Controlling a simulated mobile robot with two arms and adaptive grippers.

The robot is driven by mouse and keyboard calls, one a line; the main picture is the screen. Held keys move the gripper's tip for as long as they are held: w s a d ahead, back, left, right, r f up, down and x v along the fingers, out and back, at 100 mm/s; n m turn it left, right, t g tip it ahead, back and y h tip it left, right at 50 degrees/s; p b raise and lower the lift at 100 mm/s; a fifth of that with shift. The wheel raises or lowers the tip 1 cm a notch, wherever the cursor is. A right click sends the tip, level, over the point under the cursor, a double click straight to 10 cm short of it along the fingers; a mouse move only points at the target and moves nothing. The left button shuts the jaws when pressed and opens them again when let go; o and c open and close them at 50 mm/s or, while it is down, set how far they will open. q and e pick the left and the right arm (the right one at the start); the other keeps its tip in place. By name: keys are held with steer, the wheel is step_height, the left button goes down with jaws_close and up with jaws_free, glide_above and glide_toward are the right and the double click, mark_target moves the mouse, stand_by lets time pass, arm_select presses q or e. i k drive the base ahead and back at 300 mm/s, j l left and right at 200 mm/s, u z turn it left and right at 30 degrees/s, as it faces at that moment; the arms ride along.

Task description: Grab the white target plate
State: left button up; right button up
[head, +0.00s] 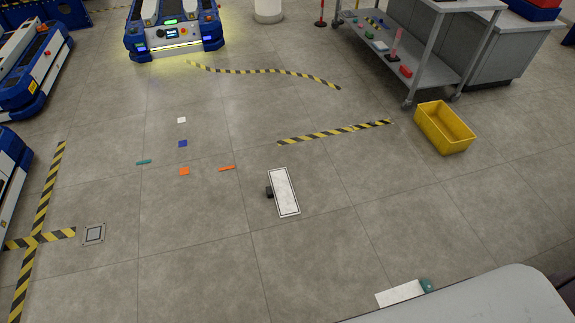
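A white rectangular plate (284,192) with a thin dark border lies on the floor near the middle of the head view. A small black block (269,192) sits against or beside its left edge. Another plain white plate (400,293) shows at the lower right, with a teal rounded piece (427,286) at its right end. A small white square (181,120) lies farther back on the left. I cannot tell from the picture alone which white piece is the target. Neither of my grippers is in view.
Small blue (183,143), teal and orange pieces lie on the left floor. A yellow crate (444,127) stands at the right, near a grey wheeled cart (423,50). Blue-white lift carts (172,30) stand at the back and left. Striped tape (335,132) marks the floor.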

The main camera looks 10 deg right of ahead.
mark_target(286, 204)
steer(key=i+l+z, duration=0.1)
steer(key=i, duration=0.4)
steer(key=i+l+z, duration=0.15)
steer(key=i, duration=0.4)
